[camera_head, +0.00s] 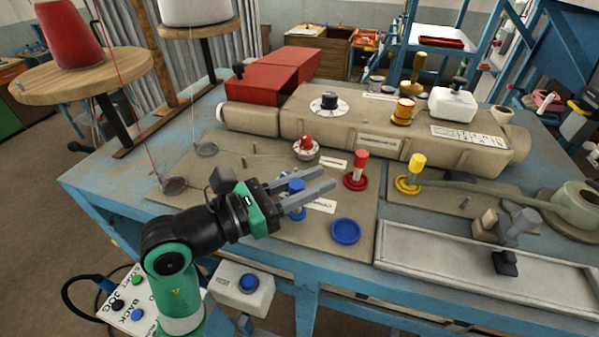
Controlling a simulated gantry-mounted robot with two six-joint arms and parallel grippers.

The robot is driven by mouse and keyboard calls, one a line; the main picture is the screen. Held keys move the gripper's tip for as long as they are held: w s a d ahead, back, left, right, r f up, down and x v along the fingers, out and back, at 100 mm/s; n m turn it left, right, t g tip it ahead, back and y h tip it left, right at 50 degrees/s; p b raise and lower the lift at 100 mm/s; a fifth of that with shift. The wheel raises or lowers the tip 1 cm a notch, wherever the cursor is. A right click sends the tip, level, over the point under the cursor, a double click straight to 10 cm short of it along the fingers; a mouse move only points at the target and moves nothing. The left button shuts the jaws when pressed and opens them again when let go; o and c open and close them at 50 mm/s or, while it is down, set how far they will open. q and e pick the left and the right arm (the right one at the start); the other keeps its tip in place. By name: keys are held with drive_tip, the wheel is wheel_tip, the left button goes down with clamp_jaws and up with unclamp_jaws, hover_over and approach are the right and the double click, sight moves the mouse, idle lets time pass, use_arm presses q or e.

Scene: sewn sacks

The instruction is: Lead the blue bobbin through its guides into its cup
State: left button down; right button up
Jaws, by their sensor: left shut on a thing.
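My left gripper (306,186) is over the tan board and is shut on the blue bobbin (297,213). The fingers partly hide the bobbin, and I cannot tell whether it touches the board. An empty-looking blue cup (346,231) lies to the right of the gripper and nearer the front edge. A red bobbin (360,162) stands upright in a red cup, and a yellow bobbin (416,164) stands in a yellow cup. I cannot make out the blue bobbin's thread or which guides are its own. My right gripper is not in view.
A tan machine body (370,120) with a dial lies behind the board. Two dark round pieces (175,185) (206,149) sit at the left under threads from the red cone (70,35) and white cone. A grey tray (450,250) lies at the front right.

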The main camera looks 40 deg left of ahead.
use_arm(q)
drive_tip(key=shift+w+d+p, duration=0.5)
drive_tip(key=shift+d+p, duration=0.05)
drive_tip(key=shift+d, duration=0.85)
drive_tip(key=shift+w+d+p, duration=0.55)
drive_tip(key=shift+d+p, duration=0.05)
drive_tip(key=shift+d, duration=0.75)
drive_tip(key=shift+w+d+p, duration=0.5)
drive_tip(key=shift+d+p, duration=0.05)
drive_tip(key=shift+d, duration=0.85)
drive_tip(key=shift+a+f, duration=0.1)
drive_tip(key=shift+f, duration=0.5)
drive_tip(key=c, duration=0.5)
unclamp_jaws()
drive_tip(key=shift+c, duration=0.2)
